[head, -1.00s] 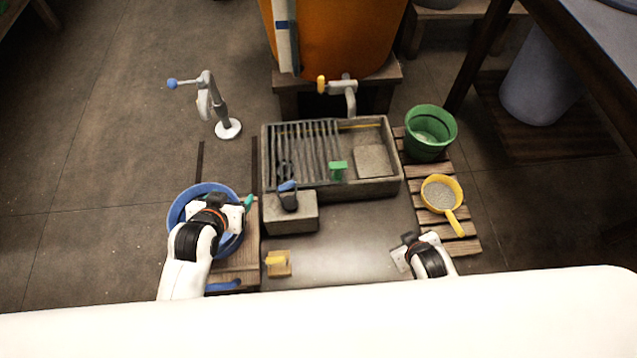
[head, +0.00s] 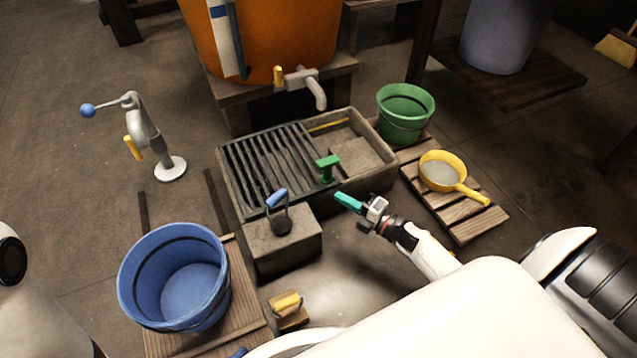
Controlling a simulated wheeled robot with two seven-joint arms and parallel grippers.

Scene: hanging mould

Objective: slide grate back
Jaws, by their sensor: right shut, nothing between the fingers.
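The dark slatted grate (head: 270,158) lies over the left and middle part of a grey stone trough (head: 382,180). A green handle (head: 328,167) stands up at the grate's near right corner. The right end of the trough is uncovered. My right gripper (head: 348,202) has teal fingertips. It is shut and empty, just in front of the trough's near wall, below and slightly right of the green handle and apart from it in the picture. My left gripper is out of view; only part of my left arm shows at the left edge.
A stone block (head: 284,243) with a blue-handled dark weight (head: 280,212) stands before the trough. A blue bucket (head: 175,277) is at front left, a green bucket (head: 405,114) and yellow scoop (head: 450,174) at right. A tap (head: 305,82) overhangs the trough's back.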

